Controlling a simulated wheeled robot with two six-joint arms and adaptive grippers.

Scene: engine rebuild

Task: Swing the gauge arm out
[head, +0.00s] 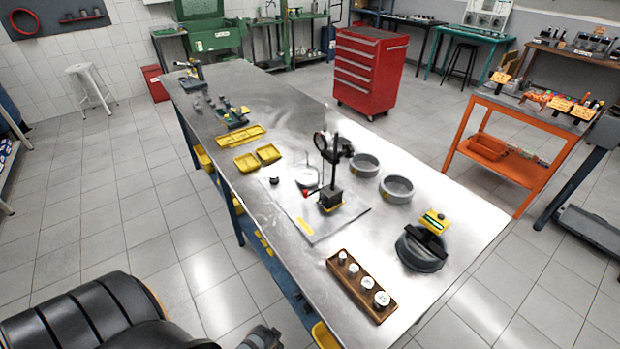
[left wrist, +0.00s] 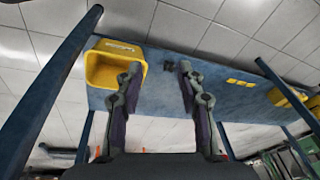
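The gauge stand (head: 331,198) stands on a grey plate (head: 340,222) on the steel workbench. It has a black block base, an upright post and a dark round dial (head: 320,141) near the top. A thin arm with a red knob (head: 306,193) sticks out left of the base. My left gripper (left wrist: 160,70) is open and empty in the left wrist view, with a blue surface and yellow bin beyond its fingers. In the head view my left arm is at the bottom left, apart from the gauge and beside the bench. My right gripper is not in view.
Grey rings (head: 397,189) lie right of the gauge. Yellow trays (head: 246,161) lie farther back. A yellow bin (left wrist: 97,70) hangs at the blue surface.

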